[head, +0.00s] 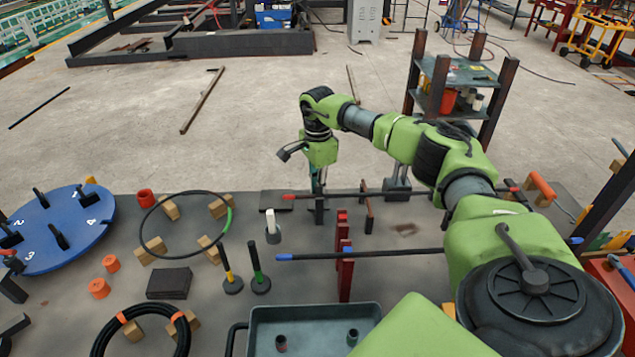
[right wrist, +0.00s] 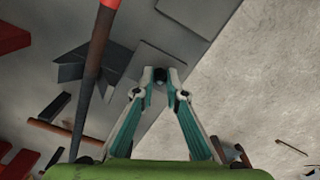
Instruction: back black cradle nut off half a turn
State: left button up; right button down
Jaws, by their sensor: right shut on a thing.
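My right gripper (head: 317,188) reaches down from the green arm to the top of the black cradle (head: 319,213), a dark upright post on the bench. In the right wrist view its two teal fingers (right wrist: 160,80) come together on a small dark round piece, the black cradle nut (right wrist: 160,74). The nut is mostly hidden by the fingertips, and its turn angle cannot be told. A dark rod with a red end (head: 289,197) runs past the black cradle; a rod also crosses the right wrist view (right wrist: 88,85), left of the fingers. My left gripper is in neither view.
A red cradle (head: 344,265) stands nearer, beside a blue-tipped rod (head: 370,255). A brown post (head: 368,218) is right of the black cradle. A white-topped peg (head: 272,228) and a black ring (head: 150,213) on wooden blocks lie left. A grey tray (head: 310,320) is in front.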

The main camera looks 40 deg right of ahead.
jog(key=shift+n, duration=0.6)
jog(key=c, duration=2)
grip_release()
jog(key=shift+c, duration=0.2)
notch_tip(320, 180, up, 12)
